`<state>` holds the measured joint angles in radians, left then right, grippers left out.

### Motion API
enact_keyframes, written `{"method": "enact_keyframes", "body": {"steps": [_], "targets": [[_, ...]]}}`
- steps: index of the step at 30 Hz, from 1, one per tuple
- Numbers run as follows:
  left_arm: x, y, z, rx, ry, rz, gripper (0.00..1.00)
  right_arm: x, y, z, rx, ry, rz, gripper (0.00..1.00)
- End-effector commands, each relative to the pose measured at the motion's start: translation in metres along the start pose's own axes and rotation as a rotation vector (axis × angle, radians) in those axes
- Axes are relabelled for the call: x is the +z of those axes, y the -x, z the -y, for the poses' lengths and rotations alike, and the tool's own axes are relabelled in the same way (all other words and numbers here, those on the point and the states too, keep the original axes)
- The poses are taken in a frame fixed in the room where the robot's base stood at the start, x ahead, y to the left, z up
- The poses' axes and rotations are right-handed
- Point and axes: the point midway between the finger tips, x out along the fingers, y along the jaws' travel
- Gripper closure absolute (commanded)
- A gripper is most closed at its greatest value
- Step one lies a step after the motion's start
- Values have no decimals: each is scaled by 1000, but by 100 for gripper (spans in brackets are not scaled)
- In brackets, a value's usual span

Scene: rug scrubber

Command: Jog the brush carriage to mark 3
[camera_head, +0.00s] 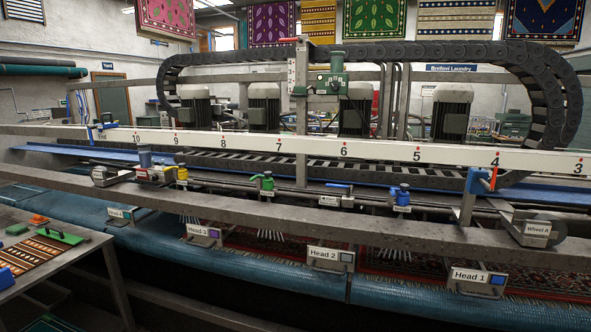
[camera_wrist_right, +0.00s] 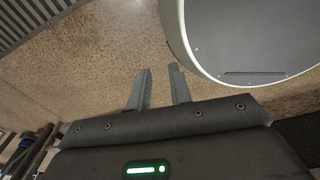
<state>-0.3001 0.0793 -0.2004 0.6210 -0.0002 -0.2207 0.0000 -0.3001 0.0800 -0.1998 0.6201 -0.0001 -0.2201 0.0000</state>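The white scale beam (camera_head: 330,149) runs across the head view, with marks falling from 10 at the left to 3 at the far right. Mark 3 (camera_head: 577,168) is close to the right picture edge. The brush carriage carries several grey motors (camera_head: 453,112) behind the beam. A blue block with a red pointer (camera_head: 482,181) sits just below mark 4; a blue clamp (camera_head: 101,131) sits left of mark 10. Wheel A (camera_head: 538,228) is at the right on the front rail. My right gripper (camera_wrist_right: 160,68) is open and empty in the right wrist view. My left gripper is not in view.
Panels Head 1 (camera_head: 478,279), Head 2 (camera_head: 331,257) and Head 3 (camera_head: 204,233) hang below the front rail (camera_head: 330,224). A black cable chain (camera_head: 420,52) arches over the motors. A side table (camera_head: 90,238) stands at left. A rounded grey panel (camera_wrist_right: 250,40) is near my right gripper.

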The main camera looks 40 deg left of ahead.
Motion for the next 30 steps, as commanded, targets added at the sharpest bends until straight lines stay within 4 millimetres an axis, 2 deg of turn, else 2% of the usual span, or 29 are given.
{"method": "enact_keyframes", "body": {"steps": [1,4,5,30], "targets": [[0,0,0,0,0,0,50,0,0,0,0,0,0,86],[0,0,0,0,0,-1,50,0,0,0,0,0,0,99],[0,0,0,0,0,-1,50,0,0,0,0,0,0,100],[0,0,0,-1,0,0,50,0,0,0,0,0,0,100]]}}
